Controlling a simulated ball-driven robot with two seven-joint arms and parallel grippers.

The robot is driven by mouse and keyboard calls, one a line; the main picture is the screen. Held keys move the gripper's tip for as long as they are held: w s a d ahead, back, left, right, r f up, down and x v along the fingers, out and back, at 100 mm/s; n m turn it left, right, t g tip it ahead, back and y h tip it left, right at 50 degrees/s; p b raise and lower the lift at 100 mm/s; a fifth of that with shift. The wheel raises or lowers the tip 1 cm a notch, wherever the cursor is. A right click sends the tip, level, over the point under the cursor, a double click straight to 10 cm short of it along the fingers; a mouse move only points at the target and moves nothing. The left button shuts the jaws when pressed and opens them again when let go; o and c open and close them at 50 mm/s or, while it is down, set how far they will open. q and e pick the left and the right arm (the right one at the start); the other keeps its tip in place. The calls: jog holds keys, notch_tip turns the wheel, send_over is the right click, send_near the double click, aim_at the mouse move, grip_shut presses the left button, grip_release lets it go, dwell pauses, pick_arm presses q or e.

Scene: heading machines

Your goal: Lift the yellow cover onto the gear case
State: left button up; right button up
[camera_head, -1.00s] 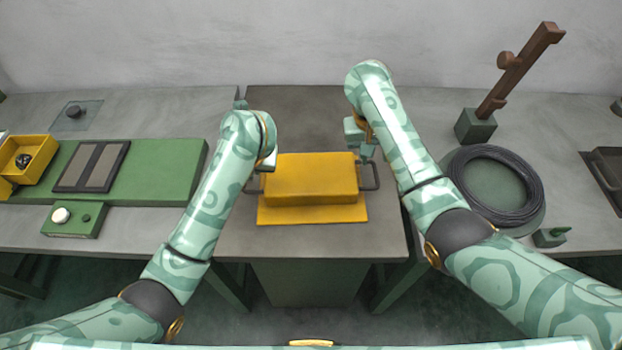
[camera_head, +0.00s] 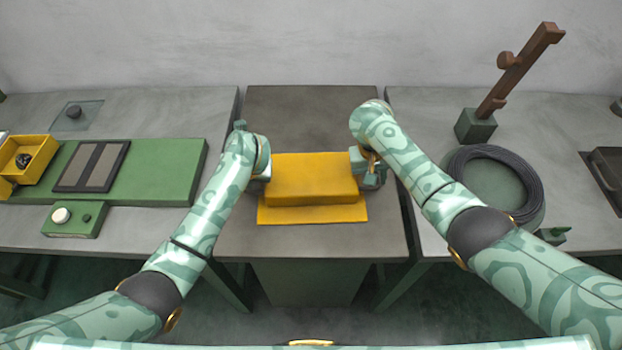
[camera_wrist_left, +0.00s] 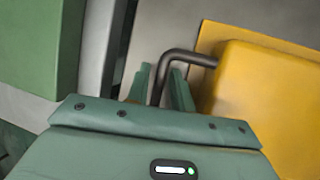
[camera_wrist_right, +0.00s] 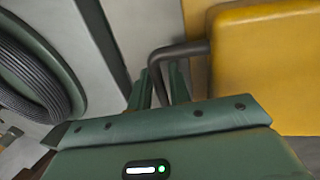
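The yellow cover (camera_head: 312,180) is a block with a flat yellow plate showing along its front edge, on the middle table. A dark bar handle stands out from each end. My left gripper (camera_head: 262,176) is at the cover's left end; in the left wrist view its fingers (camera_wrist_left: 162,88) are apart, with the left handle (camera_wrist_left: 185,56) between them. My right gripper (camera_head: 364,178) is at the right end; in the right wrist view its fingers (camera_wrist_right: 160,86) are apart, with the right handle (camera_wrist_right: 180,51) between them. I cannot pick out the gear case for certain.
The middle table (camera_head: 310,120) is bare behind the cover. The left table bears a green board (camera_head: 170,172), a yellow bin (camera_head: 40,150) and a green button box (camera_head: 72,228).

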pick_arm(q)
grip_shut()
jog(key=shift+r, duration=0.1)
dwell(1.2)
